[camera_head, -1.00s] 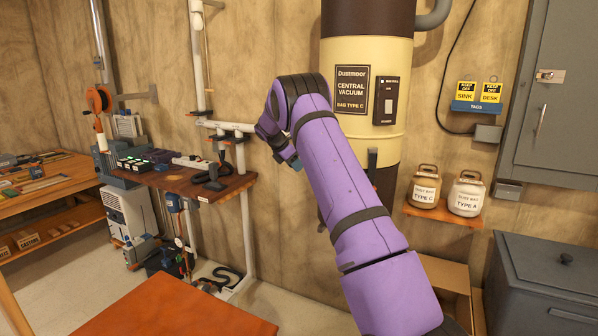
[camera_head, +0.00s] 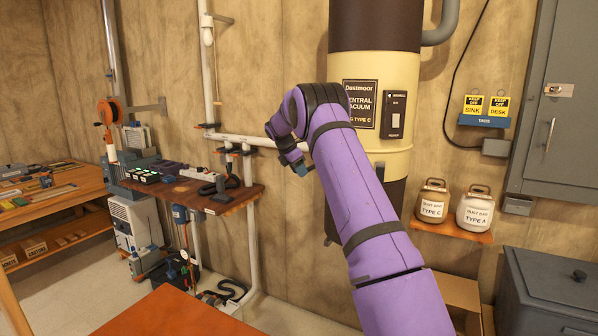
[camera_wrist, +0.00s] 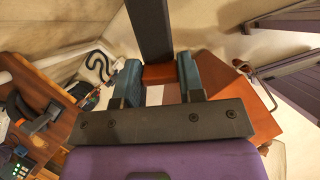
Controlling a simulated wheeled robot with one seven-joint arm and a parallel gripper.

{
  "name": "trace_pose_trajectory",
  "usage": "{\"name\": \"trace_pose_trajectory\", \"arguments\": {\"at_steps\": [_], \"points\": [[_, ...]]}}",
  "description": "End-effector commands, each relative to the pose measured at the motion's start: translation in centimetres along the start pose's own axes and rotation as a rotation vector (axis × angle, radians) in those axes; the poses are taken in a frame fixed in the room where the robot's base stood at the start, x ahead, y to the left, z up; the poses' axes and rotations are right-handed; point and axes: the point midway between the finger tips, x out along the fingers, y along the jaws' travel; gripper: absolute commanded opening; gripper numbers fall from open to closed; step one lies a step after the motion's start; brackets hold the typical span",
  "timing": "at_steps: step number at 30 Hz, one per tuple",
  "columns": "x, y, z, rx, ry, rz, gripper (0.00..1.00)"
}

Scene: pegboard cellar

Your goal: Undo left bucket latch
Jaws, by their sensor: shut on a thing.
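The central vacuum (camera_head: 400,60) is a cream and dark brown cylinder on the wall, with a dark brown bucket section (camera_head: 395,192) below the cream part. My purple arm crosses in front of it and hides much of the bucket's left side. My gripper (camera_head: 300,168) is at the cylinder's left side, fingers pointing down in the head view. In the wrist view my gripper (camera_wrist: 160,80) has its two teal fingers closed on the red-brown end (camera_wrist: 158,73) of a dark bar, which looks like the left latch. The bar (camera_wrist: 150,30) runs away from the fingers. How far the latch is open cannot be told.
A wooden wall bench (camera_head: 190,195) with chargers and tools stands left of the cylinder. A red-brown tabletop (camera_head: 170,312) is in front.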

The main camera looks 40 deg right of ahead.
Motion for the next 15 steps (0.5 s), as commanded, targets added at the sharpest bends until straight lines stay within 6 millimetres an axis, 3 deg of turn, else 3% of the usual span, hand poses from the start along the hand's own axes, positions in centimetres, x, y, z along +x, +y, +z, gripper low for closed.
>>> {"name": "trace_pose_trajectory", "arguments": {"at_steps": [1,2,5,15], "points": [[-0.26,0.08,0.31,0.003,-0.005,0.006,0.00],[-0.26,0.08,0.32,0.003,-0.005,0.006,0.38],[-0.22,0.06,0.31,0.003,-0.005,0.005,0.61],[-0.34,0.04,0.16,0.002,-0.002,0.003,0.62]]}}
